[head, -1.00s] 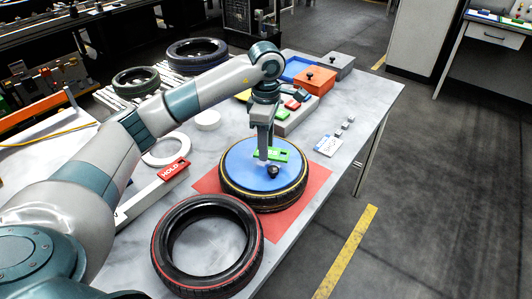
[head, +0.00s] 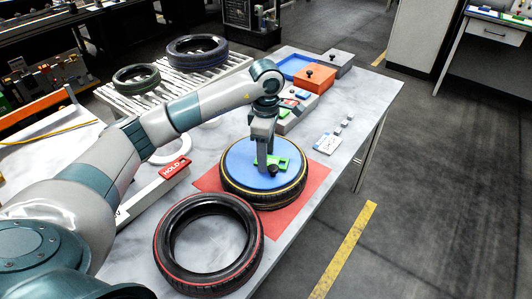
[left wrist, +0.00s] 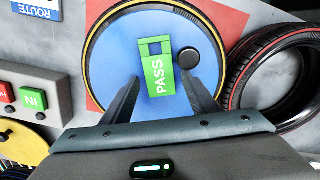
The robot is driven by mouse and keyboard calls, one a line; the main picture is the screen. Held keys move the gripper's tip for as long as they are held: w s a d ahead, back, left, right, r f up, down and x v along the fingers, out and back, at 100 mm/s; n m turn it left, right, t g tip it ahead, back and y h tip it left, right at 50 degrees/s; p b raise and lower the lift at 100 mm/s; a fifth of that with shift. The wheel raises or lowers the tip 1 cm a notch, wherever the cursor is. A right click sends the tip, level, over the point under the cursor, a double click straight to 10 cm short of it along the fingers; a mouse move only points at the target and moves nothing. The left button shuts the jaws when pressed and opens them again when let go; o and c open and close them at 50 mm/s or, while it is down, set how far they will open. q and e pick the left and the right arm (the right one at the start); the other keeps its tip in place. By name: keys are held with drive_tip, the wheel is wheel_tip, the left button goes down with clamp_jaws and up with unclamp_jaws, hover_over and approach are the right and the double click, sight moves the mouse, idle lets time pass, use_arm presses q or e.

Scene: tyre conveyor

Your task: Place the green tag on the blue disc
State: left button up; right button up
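The green PASS tag (head: 284,162) lies on the blue disc (head: 240,155) that caps a tyre, close to the disc's black knob (head: 273,170). In the left wrist view the tag (left wrist: 158,75) appears flat over the blue disc (left wrist: 115,55), with the knob (left wrist: 188,57) just right of it. My left gripper (head: 268,163) is low over the disc. Its fingers (left wrist: 164,97) are spread, one on each side of the tag, with visible gaps. My right gripper is in neither view.
The tyre under the disc stands on a red mat (head: 318,178). A red-striped tyre (head: 165,255) lies in front. A red HOLD tag (head: 175,168) sits on a pale block at left. An orange box (head: 314,79) and a small white card (head: 327,143) are farther right.

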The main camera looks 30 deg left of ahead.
use_arm(q)
drive_tip(key=shift+r, duration=0.1)
drive_tip(key=shift+r, duration=0.25)
wheel_tip(320, 180, up, 12)
drive_tip(key=b, duration=0.3)
drive_tip(key=shift+f+b, duration=0.2)
drive_tip(key=shift+b, duration=0.1)
idle(2.1)
